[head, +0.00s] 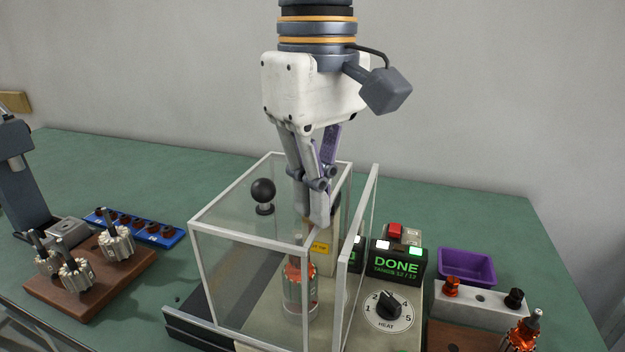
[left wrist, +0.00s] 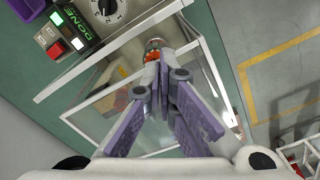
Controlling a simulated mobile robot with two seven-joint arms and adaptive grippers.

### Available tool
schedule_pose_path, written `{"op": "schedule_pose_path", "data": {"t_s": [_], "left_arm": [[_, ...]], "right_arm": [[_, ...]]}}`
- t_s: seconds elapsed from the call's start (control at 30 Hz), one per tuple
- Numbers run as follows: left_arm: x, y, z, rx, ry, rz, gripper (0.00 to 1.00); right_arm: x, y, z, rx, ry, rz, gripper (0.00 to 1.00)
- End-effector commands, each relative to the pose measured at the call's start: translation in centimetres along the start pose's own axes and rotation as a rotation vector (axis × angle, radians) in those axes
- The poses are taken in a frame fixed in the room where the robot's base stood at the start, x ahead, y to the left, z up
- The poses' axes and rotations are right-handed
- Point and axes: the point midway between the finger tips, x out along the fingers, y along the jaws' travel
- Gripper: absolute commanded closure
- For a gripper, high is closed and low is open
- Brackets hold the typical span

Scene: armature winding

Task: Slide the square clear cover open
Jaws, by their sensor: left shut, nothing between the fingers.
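The square clear cover (head: 250,237) is a box of transparent panes with white edges, with a black ball knob (head: 263,190) on it. A wound armature (head: 300,290) with orange-red windings shows through the panes. A separate white-edged clear panel (head: 373,210) stands just right of the box. My left gripper (head: 318,220) points down at the cover's upper right edge, shut and empty; I cannot tell whether it touches the cover. In the left wrist view its fingers (left wrist: 160,75) are together, with the cover's frame (left wrist: 100,92) beneath. My right gripper is out of view.
Right of the cover are a lit DONE display (head: 397,265), a heat dial (head: 388,308) and a purple tray (head: 467,266). On the left are a wooden block with armatures (head: 135,275) and a blue rack (head: 170,240). The green bench (head: 190,165) is clear at the back.

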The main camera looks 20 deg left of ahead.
Motion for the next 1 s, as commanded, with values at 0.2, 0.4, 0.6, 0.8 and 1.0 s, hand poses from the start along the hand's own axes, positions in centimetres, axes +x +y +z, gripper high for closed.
{"op": "schedule_pose_path", "data": {"t_s": [0.2,0.4,0.6,0.8,1.0], "left_arm": [[0.0,0.0,0.0,0.0,0.0,0.0,1.0],[0.0,0.0,0.0,0.0,0.0,0.0,1.0],[0.0,-0.2,-0.4,-0.001,0.0,0.001,1.0],[0.0,-1.0,-1.8,-0.002,0.0,0.001,1.0],[0.0,-1.8,-3.2,-0.002,0.001,0.001,1.0]], "right_arm": [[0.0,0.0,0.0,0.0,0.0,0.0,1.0],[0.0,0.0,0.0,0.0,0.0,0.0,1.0],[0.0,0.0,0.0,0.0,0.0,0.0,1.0],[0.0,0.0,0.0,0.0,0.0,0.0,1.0],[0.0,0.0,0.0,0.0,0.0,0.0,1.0]]}}
